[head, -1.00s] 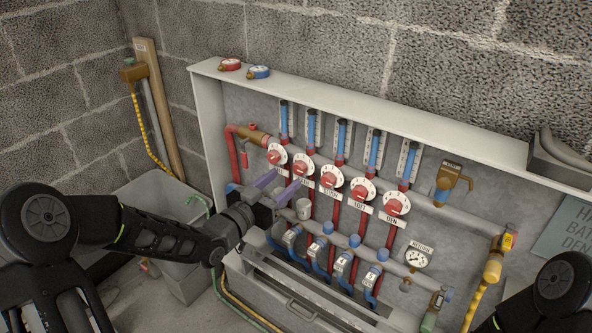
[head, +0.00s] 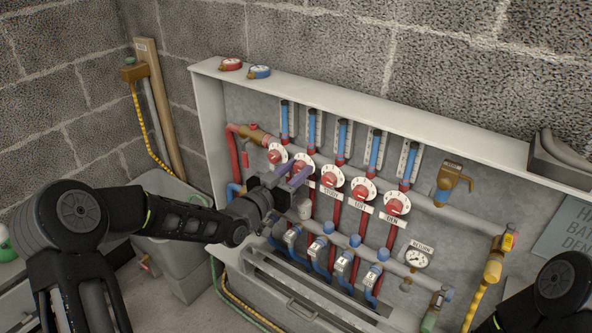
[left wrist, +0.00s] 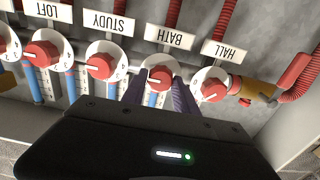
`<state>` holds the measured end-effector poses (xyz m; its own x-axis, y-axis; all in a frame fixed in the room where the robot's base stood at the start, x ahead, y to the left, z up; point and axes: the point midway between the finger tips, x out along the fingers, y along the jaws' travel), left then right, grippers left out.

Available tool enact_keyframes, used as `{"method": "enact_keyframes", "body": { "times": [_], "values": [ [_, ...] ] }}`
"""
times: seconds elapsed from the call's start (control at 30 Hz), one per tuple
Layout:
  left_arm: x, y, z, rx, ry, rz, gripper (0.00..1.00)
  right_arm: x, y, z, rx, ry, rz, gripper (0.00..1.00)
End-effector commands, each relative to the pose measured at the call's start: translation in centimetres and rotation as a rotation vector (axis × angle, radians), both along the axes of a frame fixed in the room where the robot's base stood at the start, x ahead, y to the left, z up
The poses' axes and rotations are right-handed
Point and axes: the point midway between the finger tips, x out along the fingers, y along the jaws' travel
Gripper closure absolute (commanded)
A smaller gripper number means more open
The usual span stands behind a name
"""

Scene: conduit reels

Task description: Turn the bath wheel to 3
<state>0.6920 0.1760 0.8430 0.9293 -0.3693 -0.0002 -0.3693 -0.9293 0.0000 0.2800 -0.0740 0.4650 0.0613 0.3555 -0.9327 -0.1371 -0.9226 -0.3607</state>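The bath wheel (head: 303,163) is a red knob on a white numbered dial, second from the left in a row of several. It also shows in the left wrist view (left wrist: 160,77), upside down, under the BATH label (left wrist: 169,38). A pale line marks the knob; I cannot read which number it points at. My left gripper (head: 287,176) is in front of this wheel. In the left wrist view its purple fingers (left wrist: 160,94) stand apart, one on each side of the red knob, with gaps visible. My right gripper is out of view.
The hall wheel (head: 277,155) is close on the left and the study wheel (head: 332,176) close on the right. Red pipes run below the wheels and blue-filled gauges (head: 342,140) above. A white cabinet frame (head: 207,130) surrounds them. A grey bin (head: 165,190) stands at left.

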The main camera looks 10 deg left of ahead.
Motion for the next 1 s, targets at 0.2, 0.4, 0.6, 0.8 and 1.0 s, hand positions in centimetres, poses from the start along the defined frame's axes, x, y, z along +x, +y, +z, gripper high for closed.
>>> {"method": "enact_keyframes", "body": {
  "times": [0.2,0.4,0.6,0.8,1.0],
  "values": [
    [-0.01,0.0,0.0,0.0,0.0,0.0,0.84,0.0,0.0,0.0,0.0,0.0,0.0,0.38],
    [-0.02,0.01,0.0,0.0,0.0,0.0,1.0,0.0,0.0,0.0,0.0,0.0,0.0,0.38],
    [-0.02,0.01,0.0,-0.001,0.0,0.0,1.0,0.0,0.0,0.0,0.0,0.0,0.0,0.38],
    [-0.01,0.02,-0.02,-0.02,0.008,0.0,1.0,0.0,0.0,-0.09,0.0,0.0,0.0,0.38],
    [-0.01,0.04,-0.04,-0.085,0.033,0.0,1.0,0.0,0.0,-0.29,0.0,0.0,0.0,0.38]
  ]
}}
